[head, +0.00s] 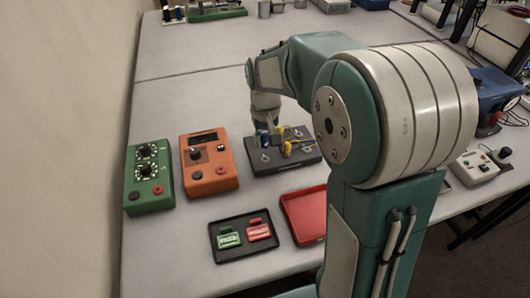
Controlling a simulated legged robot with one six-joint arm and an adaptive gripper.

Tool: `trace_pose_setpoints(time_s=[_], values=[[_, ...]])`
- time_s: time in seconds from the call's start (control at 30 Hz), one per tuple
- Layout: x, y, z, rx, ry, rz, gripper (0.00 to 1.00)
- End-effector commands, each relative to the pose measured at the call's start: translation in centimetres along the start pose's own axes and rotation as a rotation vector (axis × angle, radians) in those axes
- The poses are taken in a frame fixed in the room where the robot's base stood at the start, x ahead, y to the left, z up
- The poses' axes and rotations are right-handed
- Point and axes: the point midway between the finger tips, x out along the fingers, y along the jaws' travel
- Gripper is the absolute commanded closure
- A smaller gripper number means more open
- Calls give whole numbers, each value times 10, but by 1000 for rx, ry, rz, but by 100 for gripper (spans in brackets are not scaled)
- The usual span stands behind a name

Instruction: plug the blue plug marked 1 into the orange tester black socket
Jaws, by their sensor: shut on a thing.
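The orange tester (216,182) lies on the table left of centre in the head view, with a dark knob on top. Its black socket (195,175) is at the front left, beside a red socket (221,170). A dark block (306,157) sits to its right. My gripper (267,133) points down over the back left of this block and is shut on the blue plug (264,140), at or just above the block. The number on the plug is too small to read. The fingertips are small and partly merged with the plugs.
Yellow plugs (288,148) sit right beside the gripper on the block. A green tester (149,190) stands left of the orange one. A black tray (229,257) with green and red pieces and a red tray (304,214) lie in front. My arm hides the table's right part.

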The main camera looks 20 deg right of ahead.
Motion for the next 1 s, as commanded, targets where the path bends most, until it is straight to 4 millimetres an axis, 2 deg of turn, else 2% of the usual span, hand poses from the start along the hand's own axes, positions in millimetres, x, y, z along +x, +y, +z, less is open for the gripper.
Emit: trace_pose_setpoints(time_s=[0.3, 0.67, 0.77, 1.0], values=[[-10, 0, 0, 0, 1, 0, 100], [-10, -2, 0, -16, 1, 0, 100], [-13, -13, -1, -101, 1, 0, 100], [-26, -73, 0, -586, 2, 0, 100]])
